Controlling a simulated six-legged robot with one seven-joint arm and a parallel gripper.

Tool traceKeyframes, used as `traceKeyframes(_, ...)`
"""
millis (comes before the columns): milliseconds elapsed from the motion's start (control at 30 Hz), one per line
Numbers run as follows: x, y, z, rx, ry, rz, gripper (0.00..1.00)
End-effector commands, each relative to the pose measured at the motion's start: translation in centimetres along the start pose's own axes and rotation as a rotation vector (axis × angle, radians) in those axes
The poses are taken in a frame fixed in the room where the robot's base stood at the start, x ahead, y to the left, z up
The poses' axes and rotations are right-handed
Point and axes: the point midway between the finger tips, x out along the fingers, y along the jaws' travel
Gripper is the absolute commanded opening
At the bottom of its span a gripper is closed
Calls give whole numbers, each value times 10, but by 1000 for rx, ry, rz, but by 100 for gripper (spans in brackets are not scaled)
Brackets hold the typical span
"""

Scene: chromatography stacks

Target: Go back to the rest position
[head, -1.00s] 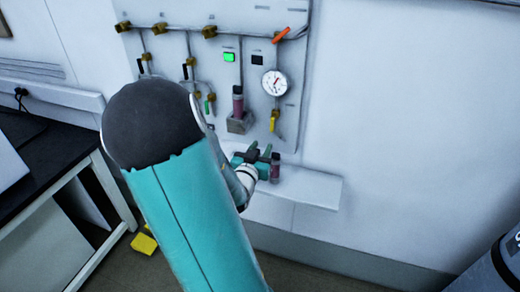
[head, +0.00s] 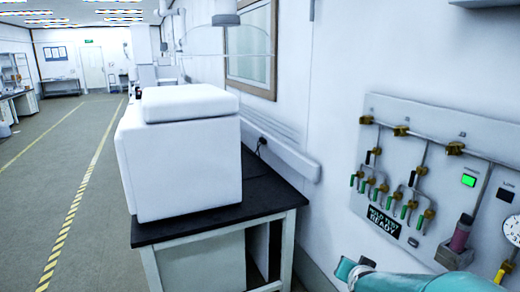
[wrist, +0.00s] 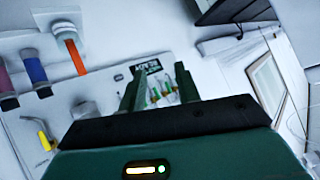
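My gripper (wrist: 160,88) shows in the wrist view with its two green fingers apart. Nothing is between them; the wall panel shows in the gap behind. In the head view my teal arm crosses the bottom right corner, and I cannot make out the fingers there. The white valve panel (head: 398,160) is on the wall at the right of the head view. A dark pink vial (head: 462,235) stands upright in a holder on it. A dark sign (head: 384,222) on the panel reads "READY" in its lower line.
A black-topped bench (head: 215,224) carrying a white instrument (head: 185,160) stands left of the panel. Open floor (head: 40,175) with yellow lines runs away at the far left. The wrist view shows a blue vial (wrist: 35,70) and a yellow valve handle (wrist: 46,141).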

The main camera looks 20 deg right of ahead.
Motion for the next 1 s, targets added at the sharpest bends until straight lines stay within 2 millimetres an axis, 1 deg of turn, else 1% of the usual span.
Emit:
traceKeyframes(33,-18,-27,5,-39,-52,-69,33)
traceKeyframes(67,-29,-40,11,-67,-88,-103,33)
traceKeyframes(100,-44,-57,18,-107,-134,-145,33)
traceKeyframes(167,-68,-78,30,-175,-201,-200,33)
traceKeyframes(200,-86,-89,38,-223,-242,-231,33)
traceKeyframes(267,-113,-102,50,-301,-301,-269,33)
traceKeyframes(300,-131,-108,58,-356,-338,-287,33)
traceKeyframes(333,-145,-111,64,-398,-364,-297,33)
traceKeyframes(400,-176,-113,77,-493,-418,-307,33)
traceKeyframes(500,-210,-109,91,-605,-475,-300,33)
traceKeyframes(600,-231,-102,99,-675,-509,-282,33)
traceKeyframes(700,-240,-99,103,-706,-526,-271,33)
traceKeyframes(1000,-240,-98,103,-707,-530,-269,33)
